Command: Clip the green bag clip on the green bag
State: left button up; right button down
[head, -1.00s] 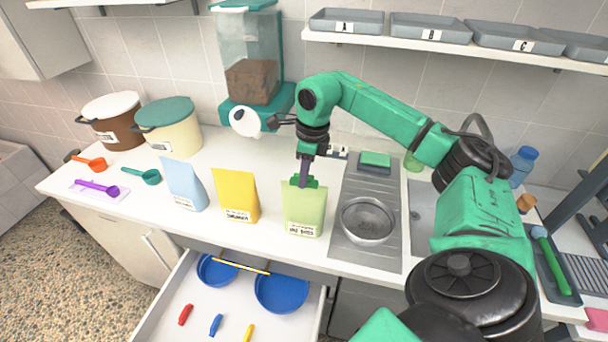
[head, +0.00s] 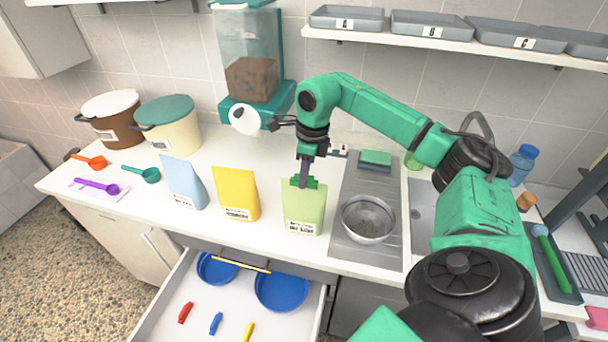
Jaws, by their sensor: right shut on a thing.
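The light green bag (head: 303,213) stands upright on the white counter, to the right of the yellow bag. My right gripper (head: 303,181) points down at the top edge of the green bag. It is shut on the green bag clip (head: 312,183), which sits at the bag's top edge. The fingers partly hide the clip, and I cannot tell whether the clip grips the bag. My left gripper is not in view.
A yellow bag (head: 237,194) and a blue bag (head: 184,184) stand to the left. A metal bowl (head: 367,219) is close on the right. The open drawer (head: 165,325) below holds blue bowls (head: 281,291) and red, blue and yellow clips. A clear-fronted dispenser (head: 250,65) stands behind.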

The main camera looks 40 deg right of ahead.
jog(key=shift+c, duration=1.6)
grip_release()
notch_tip(320, 180, up, 5)
jog(key=p, duration=0.4)
jog(key=shift+r, duration=0.1)
